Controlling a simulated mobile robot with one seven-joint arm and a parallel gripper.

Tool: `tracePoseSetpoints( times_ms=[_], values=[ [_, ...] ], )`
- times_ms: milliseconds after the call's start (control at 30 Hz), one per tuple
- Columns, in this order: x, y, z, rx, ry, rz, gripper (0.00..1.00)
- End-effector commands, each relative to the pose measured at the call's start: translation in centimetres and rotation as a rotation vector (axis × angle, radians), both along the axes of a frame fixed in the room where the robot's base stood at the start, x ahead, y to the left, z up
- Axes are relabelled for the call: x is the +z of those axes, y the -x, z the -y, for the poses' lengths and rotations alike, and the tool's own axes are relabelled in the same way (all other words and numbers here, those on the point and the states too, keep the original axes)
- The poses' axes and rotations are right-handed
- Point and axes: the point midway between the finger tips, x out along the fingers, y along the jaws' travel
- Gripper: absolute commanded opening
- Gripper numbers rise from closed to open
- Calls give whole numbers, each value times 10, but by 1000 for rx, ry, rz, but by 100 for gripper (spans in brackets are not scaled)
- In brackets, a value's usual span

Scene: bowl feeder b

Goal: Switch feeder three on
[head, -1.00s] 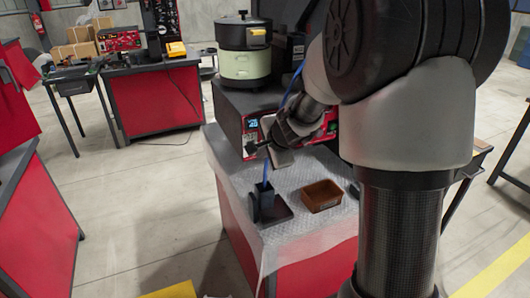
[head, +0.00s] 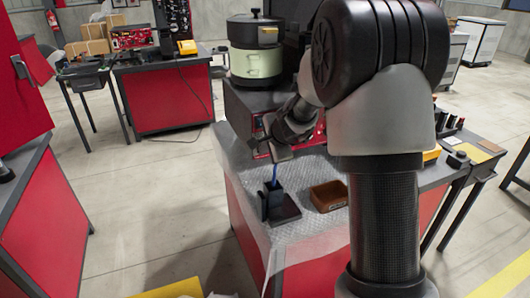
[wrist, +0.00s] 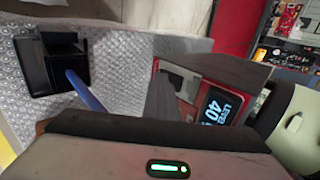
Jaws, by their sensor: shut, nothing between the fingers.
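A red feeder control box (head: 262,138) stands on the bench under a black and pale green bowl unit (head: 254,62). My arm hides much of its front in the head view. My gripper (head: 280,153) is shut and empty, close in front of the box. Whether it touches the box is unclear. In the wrist view the gripper's body covers the bottom.
A dark holder (head: 272,200) with a blue-handled item (head: 275,173) stands on the bubble-wrap mat (head: 240,178), near my gripper. A brown tray (head: 328,196) lies to its right. Another red bench (head: 165,98) stands behind left. Open floor lies between.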

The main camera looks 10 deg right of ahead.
Motion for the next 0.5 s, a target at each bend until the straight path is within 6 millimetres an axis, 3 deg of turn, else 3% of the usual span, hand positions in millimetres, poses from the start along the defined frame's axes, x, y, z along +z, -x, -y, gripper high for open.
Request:
tracePoseSetpoints(
  times_ms=[100,500],
  values=[
    [-13,-3,0,-1,-6,33,0],
    [-11,-6,-1,1,-22,123,0]
  ],
)
